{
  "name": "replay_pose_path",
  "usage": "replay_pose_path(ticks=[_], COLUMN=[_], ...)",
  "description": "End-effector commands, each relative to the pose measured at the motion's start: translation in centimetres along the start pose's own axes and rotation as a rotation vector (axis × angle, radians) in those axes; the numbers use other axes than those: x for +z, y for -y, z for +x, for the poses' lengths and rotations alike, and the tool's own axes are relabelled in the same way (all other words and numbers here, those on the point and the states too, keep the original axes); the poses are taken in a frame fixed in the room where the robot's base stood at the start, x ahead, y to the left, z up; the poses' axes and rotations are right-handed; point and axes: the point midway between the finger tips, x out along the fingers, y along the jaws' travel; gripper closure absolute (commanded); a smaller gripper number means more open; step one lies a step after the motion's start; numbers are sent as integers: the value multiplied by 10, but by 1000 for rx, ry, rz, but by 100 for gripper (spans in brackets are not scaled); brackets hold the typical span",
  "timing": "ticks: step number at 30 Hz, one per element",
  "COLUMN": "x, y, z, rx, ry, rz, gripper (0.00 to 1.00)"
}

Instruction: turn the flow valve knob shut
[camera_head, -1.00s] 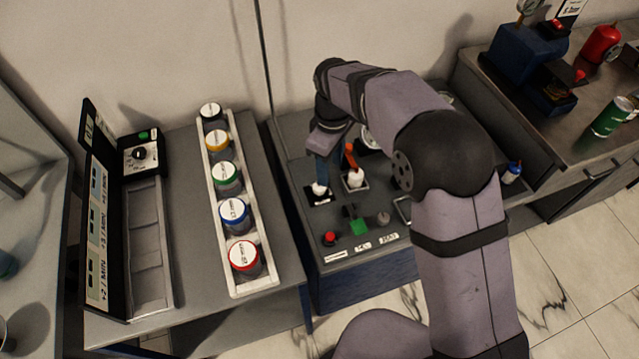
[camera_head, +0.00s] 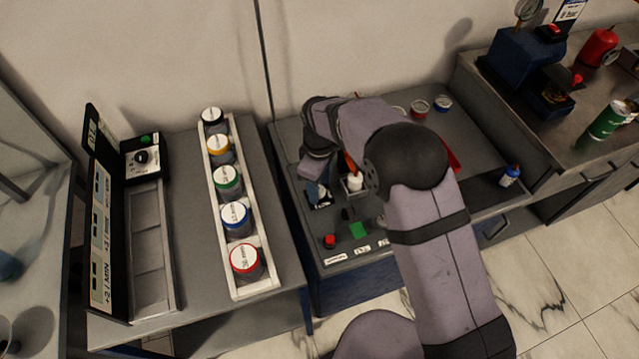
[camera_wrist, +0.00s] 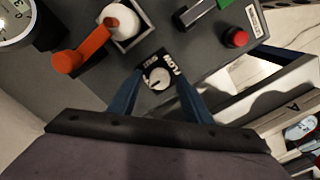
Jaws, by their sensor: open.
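The flow valve knob (camera_wrist: 158,77) is a small pale round dial on a black plate lettered FLOW and SHUT, in the wrist view. My gripper (camera_wrist: 158,84) is open, with one blue finger on each side of the knob. A gap shows between each finger and the knob, and I cannot tell the height of the tips over the panel. In the head view my gripper (camera_head: 317,190) is low over the black plate (camera_head: 321,201), and the fingers largely hide the knob there.
A rack of jars (camera_head: 262,279) stands on the left table.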

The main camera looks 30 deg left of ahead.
Motion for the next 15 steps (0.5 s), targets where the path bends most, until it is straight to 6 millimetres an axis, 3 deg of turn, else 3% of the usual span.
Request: replay_pose_path(ticks=[11,15], x=[0,0], y=[0,0], z=[7,6], rx=[1,0], ry=[-1,0], rz=[0,0], gripper=[55,84])
